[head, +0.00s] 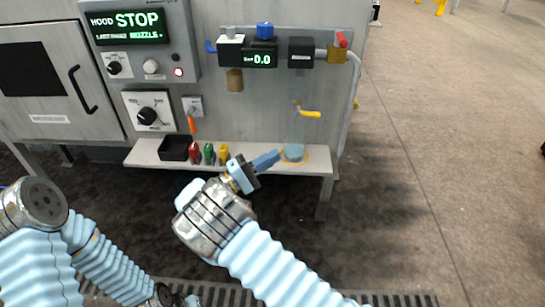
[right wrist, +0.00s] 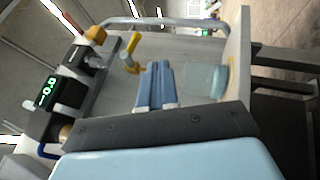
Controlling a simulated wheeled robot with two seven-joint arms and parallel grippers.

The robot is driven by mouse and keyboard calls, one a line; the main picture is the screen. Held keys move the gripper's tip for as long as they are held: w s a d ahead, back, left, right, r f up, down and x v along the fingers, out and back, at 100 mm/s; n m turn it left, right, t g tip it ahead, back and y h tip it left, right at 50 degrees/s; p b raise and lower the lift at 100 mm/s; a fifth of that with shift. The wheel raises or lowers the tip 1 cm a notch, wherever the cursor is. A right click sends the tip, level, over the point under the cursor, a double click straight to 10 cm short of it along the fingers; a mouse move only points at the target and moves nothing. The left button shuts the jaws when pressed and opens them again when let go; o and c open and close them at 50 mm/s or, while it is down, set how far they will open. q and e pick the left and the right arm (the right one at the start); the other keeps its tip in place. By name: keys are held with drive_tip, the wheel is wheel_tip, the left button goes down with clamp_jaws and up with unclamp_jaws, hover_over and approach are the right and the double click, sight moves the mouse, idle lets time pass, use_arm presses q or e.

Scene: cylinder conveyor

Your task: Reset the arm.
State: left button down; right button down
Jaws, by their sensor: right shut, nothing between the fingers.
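My right gripper (head: 266,160) is over the front shelf, its blue fingers pointing right toward a clear cylinder. In the right wrist view the fingers (right wrist: 156,86) are pressed together with nothing between them. The clear cylinder (head: 294,152) has pale blue at its base and stands upright inside a yellow ring on the shelf. It also shows in the right wrist view (right wrist: 205,82), just beyond the fingertips; the exact gap is hard to tell. My left arm comes in at the lower left, and its gripper is not visible.
The shelf (head: 150,155) carries a black tray (head: 175,148) and red, green and yellow small items. A yellow lever (head: 310,114) is above the cylinder. The grey panel holds a STOP display (head: 137,20), a 0.0 readout (head: 259,59) and knobs. Open floor lies right.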

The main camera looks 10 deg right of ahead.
drive_tip(key=s+d+f+n+g+y+p, duration=0.1)
drive_tip(key=s+d+f+g+y, duration=0.25)
drive_tip(key=d+f, duration=0.45)
drive_tip(key=s+d+f+n+g+y+p, duration=0.25)
drive_tip(key=s+f+y, duration=0.25)
drive_tip(key=f, duration=0.6)
drive_tip(key=s+a+f+m+g+y+p, duration=0.1)
drive_tip(key=s+a+f+m+g+y, duration=0.15)
drive_tip(key=s+f+y, duration=0.8)
drive_tip(key=s+a+r+m+t+y+p, duration=0.3)
drive_tip(key=s+a+r+m+t+y, duration=0.1)
drive_tip(key=a, duration=0.5)
drive_tip(key=s+r+m+y, duration=0.1)
drive_tip(key=s+m+y, duration=0.1)
drive_tip(key=m, duration=0.1)
drive_tip(key=shift+p, duration=0.35)
drive_tip(key=shift+r, duration=0.1)
